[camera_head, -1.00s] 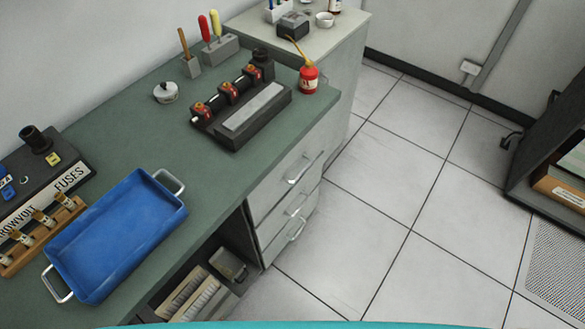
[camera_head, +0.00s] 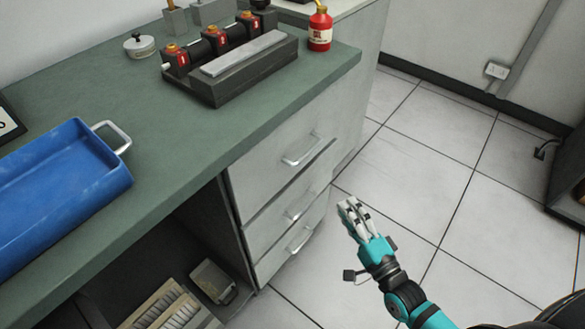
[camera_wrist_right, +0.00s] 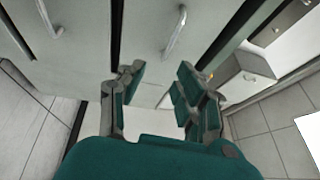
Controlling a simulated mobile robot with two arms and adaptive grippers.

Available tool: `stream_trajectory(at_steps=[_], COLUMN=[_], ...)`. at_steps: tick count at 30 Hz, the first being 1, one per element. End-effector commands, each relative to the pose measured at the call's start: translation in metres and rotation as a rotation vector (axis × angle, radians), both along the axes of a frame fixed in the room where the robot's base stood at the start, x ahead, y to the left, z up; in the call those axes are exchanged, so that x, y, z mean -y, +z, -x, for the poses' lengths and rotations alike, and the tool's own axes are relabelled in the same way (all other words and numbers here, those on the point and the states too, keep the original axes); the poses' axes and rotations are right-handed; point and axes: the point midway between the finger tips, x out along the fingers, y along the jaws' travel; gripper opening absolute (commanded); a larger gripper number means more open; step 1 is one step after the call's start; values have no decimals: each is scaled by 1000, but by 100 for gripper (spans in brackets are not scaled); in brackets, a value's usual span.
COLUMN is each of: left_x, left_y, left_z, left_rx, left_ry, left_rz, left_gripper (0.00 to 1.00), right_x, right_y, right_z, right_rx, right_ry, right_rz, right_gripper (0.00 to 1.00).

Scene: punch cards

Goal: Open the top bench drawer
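The bench's top drawer (camera_head: 262,172) has a pale grey front with a silver bar handle (camera_head: 302,149). It looks closed, flush with the drawers below. My right gripper (camera_head: 349,208) is right of the drawer stack in the head view, over the floor and apart from the handle. In the right wrist view my right gripper (camera_wrist_right: 158,82) has its fingers spread with nothing between them. A bar handle (camera_wrist_right: 175,34) lies beyond the fingertips there, and another is at the upper left; I cannot tell which drawers they belong to. My left gripper is out of view.
The green benchtop (camera_head: 170,165) carries a blue tray (camera_head: 70,190), a fuse device (camera_head: 225,75) and a red oil can (camera_head: 320,30). Two lower drawers sit below the top one. An open shelf with boxes (camera_head: 170,305) is left of them. The tiled floor (camera_head: 400,170) is clear.

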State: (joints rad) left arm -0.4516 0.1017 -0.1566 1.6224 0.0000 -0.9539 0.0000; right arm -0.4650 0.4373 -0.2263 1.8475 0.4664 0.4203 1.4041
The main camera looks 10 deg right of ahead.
Motion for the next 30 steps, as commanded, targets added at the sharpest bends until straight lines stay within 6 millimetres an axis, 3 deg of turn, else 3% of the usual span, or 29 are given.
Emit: stream_trajectory(at_steps=[4,8,24,30], left_x=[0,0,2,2], left_y=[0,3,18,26], left_z=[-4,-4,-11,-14], left_rx=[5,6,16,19], left_ry=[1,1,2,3], left_rz=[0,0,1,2], left_gripper=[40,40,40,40], right_x=[-4,-7,-36,-44], right_y=[14,20,39,44], right_z=[-1,-14,-123,-152], right_rx=[35,40,38,36], right_ry=[18,18,17,18], right_rz=[-79,-82,-77,-77], right_gripper=[34,34,34,34])
